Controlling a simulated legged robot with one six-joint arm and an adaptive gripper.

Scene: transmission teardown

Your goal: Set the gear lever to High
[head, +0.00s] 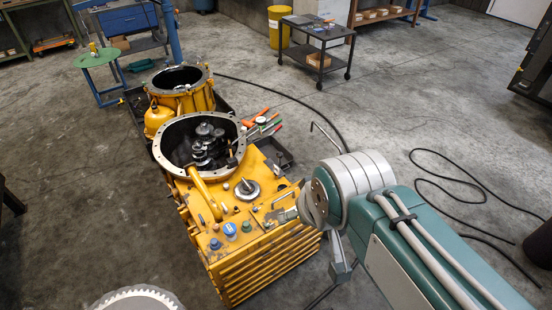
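The yellow transmission housing (262,262) stands on the floor at the middle of the head view. On its top are a round metal dial with a short handle (247,189), a blue cap (230,229) and a green cap (246,226). A thin metal lever-like part (283,197) shows near the housing's right edge. I cannot tell for certain which part is the gear lever, and no High marking is readable. My gripper (287,213) is mostly hidden by my wrist at the housing's right edge. Its fingers are too small to judge, and contact is unclear.
An open round casing (160,152) with dark gears adjoins the housing. A yellow bell casing (190,100) stands behind it. Colour-handled tools (262,122) lie to the right. A black cart (318,32) stands at the back. Cables (455,175) cross the floor at right.

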